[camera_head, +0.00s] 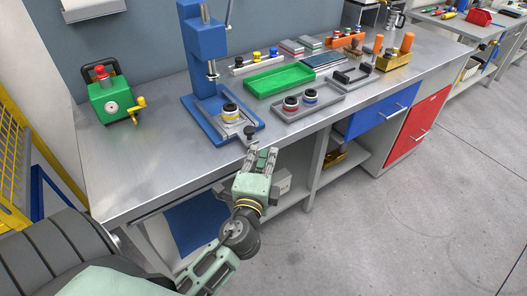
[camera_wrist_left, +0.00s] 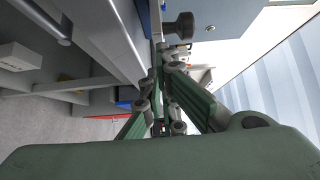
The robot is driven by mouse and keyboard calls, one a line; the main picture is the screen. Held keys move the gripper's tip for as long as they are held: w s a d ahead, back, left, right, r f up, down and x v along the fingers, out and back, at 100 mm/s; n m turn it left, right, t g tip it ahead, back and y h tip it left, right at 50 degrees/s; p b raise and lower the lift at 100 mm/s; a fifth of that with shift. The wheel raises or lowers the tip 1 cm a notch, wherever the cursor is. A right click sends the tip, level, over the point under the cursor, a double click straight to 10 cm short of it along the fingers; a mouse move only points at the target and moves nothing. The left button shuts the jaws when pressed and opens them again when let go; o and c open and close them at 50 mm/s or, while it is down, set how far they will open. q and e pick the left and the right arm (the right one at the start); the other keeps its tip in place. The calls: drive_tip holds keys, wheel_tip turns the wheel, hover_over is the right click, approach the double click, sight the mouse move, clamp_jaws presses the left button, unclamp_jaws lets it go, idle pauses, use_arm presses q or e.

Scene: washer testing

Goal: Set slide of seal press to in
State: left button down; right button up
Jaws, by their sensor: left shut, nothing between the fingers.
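The blue seal press (camera_head: 205,42) stands on the steel bench. A rod leads from the slide to a black knob (camera_head: 250,131) near the bench's front edge. My left gripper (camera_head: 263,156) is shut and empty, just in front of the knob; whether they touch is unclear. In the left wrist view the knob (camera_wrist_left: 180,27) shows beyond and above the shut fingertips (camera_wrist_left: 160,65). My right gripper is out of view.
A green box with a yellow crank (camera_head: 110,97) stands at left. A green tray (camera_head: 279,80) and a grey tray with two round parts (camera_head: 308,101) are right of the press. A blue drawer (camera_head: 383,112) is below the bench top.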

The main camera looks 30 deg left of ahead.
sight(250, 138)
use_arm(q)
drive_tip(key=w+a, duration=0.1)
drive_tip(key=a, duration=0.1)
drive_tip(key=w+a, duration=0.1)
drive_tip(key=a, duration=0.1)
drive_tip(key=w+a+p, duration=0.1)
drive_tip(key=a, duration=0.1)
drive_tip(key=shift+a, duration=0.3)
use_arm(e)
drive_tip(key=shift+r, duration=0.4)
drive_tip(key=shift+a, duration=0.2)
